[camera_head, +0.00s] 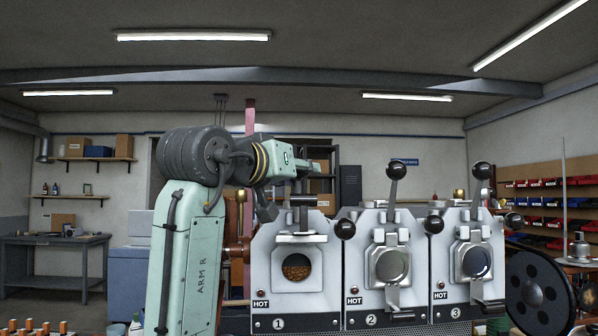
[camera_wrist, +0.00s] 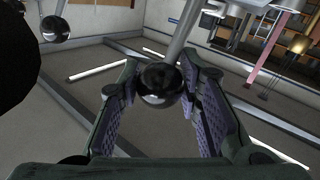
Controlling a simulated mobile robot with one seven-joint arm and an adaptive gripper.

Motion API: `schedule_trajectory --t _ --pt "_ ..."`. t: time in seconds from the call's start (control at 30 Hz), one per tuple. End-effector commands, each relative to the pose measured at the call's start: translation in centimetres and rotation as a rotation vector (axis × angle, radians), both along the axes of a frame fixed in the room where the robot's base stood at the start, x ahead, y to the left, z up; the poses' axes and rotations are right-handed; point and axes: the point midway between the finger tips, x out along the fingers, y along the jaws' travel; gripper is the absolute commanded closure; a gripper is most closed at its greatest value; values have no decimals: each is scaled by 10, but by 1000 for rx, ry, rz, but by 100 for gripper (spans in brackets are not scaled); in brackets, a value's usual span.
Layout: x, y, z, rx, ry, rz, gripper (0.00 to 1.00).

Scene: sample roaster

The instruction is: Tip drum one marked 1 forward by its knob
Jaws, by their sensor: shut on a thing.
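Drum one (camera_head: 262,262) is the left of three pale grey units and carries the label 1 (camera_head: 278,323). Brown beans (camera_head: 296,267) show in its round window. My gripper (camera_head: 303,190) is above the front of drum one in the head view. In the wrist view, my gripper (camera_wrist: 160,72) has its two fingers on either side of a shiny black ball knob (camera_wrist: 160,88) and is shut on it. The knob sits on a metal rod (camera_wrist: 183,30). In the head view this knob is not clearly seen behind the gripper.
Drum two (camera_head: 355,270) and drum three (camera_head: 442,262) stand close to the right, with upright levers ending in black balls (camera_head: 397,171). Another black knob (camera_wrist: 55,28) shows at the wrist view's upper left. HOT labels mark the fronts. A black wheel (camera_head: 537,290) is at far right.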

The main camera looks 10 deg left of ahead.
Motion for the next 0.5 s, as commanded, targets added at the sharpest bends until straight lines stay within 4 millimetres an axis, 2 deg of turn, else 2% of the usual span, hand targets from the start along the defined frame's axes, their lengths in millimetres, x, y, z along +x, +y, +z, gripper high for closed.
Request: schedule_trajectory --t 0.5 --pt "-6 -2 -5 7 -19 -1 100"
